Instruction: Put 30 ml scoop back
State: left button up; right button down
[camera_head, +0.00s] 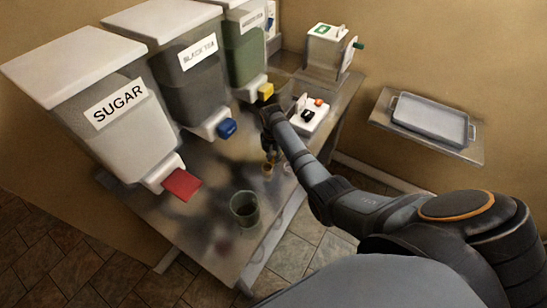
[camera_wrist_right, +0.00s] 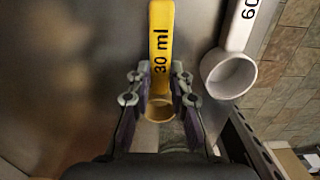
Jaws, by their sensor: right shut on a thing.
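My right gripper (camera_head: 268,158) points down over the metal table, right of the blue tap. In the right wrist view the gripper (camera_wrist_right: 158,95) is shut on the yellow 30 ml scoop (camera_wrist_right: 161,42). Its fingers lie on both sides, near where the handle meets the cup. The handle points away with its "30 ml" print readable. In the head view the scoop is small and mostly hidden by the gripper. I cannot tell whether it touches the table. A white scoop (camera_wrist_right: 229,76) marked "60" lies to its right, apart from it. My left gripper is out of view.
Dispensers labelled sugar (camera_head: 120,115), black tea (camera_head: 195,75) and a green one (camera_head: 245,50) line the table (camera_head: 195,215). A dark cup (camera_head: 244,208) stands near the front edge. A white device (camera_head: 312,116) and a boxy machine (camera_head: 326,50) stand farther back. A tray (camera_head: 430,117) rests on a wall shelf.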

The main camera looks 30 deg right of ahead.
aim_at(273, 160)
jog(key=c, duration=1.2)
grip_release()
jog(key=shift+f, duration=0.1)
jog(key=shift+r, duration=0.25)
notch_tip(273, 160, up, 12)
jog(key=shift+a+f+b, duration=0.1)
jog(key=shift+a+b, duration=0.05)
jog(key=shift+b, duration=0.7)
jog(key=shift+s, duration=0.1)
